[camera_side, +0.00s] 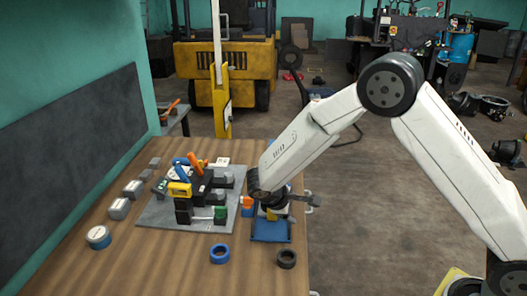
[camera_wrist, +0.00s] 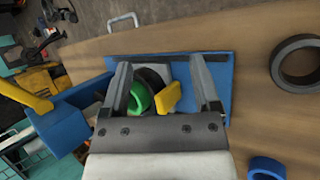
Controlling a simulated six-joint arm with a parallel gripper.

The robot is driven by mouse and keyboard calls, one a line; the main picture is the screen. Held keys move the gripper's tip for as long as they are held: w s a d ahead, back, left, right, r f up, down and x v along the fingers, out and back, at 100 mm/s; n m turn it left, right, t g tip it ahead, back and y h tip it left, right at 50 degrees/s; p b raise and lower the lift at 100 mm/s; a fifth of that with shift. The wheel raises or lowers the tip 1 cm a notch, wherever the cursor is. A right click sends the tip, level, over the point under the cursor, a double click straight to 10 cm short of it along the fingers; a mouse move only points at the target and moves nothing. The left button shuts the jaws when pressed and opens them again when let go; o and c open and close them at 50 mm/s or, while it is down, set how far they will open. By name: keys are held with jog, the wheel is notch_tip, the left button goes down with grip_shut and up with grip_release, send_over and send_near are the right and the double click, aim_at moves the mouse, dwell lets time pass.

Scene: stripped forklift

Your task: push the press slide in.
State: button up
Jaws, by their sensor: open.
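A blue press-like fixture stands at the front right of the wooden table, its flat blue base (camera_side: 271,230) showing under my gripper in the side view. In the wrist view its blue plate (camera_wrist: 222,75) lies behind my fingers, with a blue block (camera_wrist: 62,130) and yellow bar (camera_wrist: 24,97) at the left. A green ring (camera_wrist: 140,97), partly hidden dark and grey round parts, and a yellow tab (camera_wrist: 167,97) show between my fingers. I cannot tell which part is the slide. My gripper (camera_wrist: 164,78) is open, its two fingers apart over the fixture; contact cannot be told.
A grey board (camera_side: 160,214) with a black clamp fixture, yellow block (camera_side: 179,190) and orange handle (camera_side: 197,163) lies left of my gripper. A blue ring (camera_side: 220,253) and black ring (camera_side: 287,258) lie in front. Several grey blocks line the left side. The front table area is mostly clear.

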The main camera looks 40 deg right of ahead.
jog(key=n, duration=0.1)
jog(key=n+t+h, duration=0.1)
jog(key=n, duration=0.2)
jog(key=shift+s+a+f+n+h, duration=0.1)
jog(key=shift+a+n+h, duration=0.15)
jog(key=shift+n+h, duration=0.05)
jog(key=n+t, duration=0.1)
jog(key=n, duration=0.1)
jog(key=a+n+t+h, duration=0.1)
jog(key=n, duration=0.1)
jog(key=shift+t, duration=0.3)
jog(key=n, duration=0.1)
jog(key=n+t, duration=0.1)
jog(key=shift+w+a+n, duration=0.25)
jog(key=shift+a+n, duration=0.05)
jog(key=a+n+t, duration=0.1)
jog(key=n, duration=0.1)
jog(key=a+n+t, duration=0.1)
jog(key=n, duration=0.1)
jog(key=n+t, duration=0.1)
jog(key=n, duration=0.1)
jog(key=shift+w+a, duration=0.3)
jog(key=shift+a, duration=0.1)
jog(key=n+t, duration=0.1)
jog(key=a+n, duration=0.1)
jog(key=n, duration=0.1)
jog(key=shift+w+a+t+y, duration=0.1)
jog(key=shift+a+t+y, duration=0.2)
jog(key=shift+t+y, duration=0.1)
jog(key=shift+d, duration=0.1)
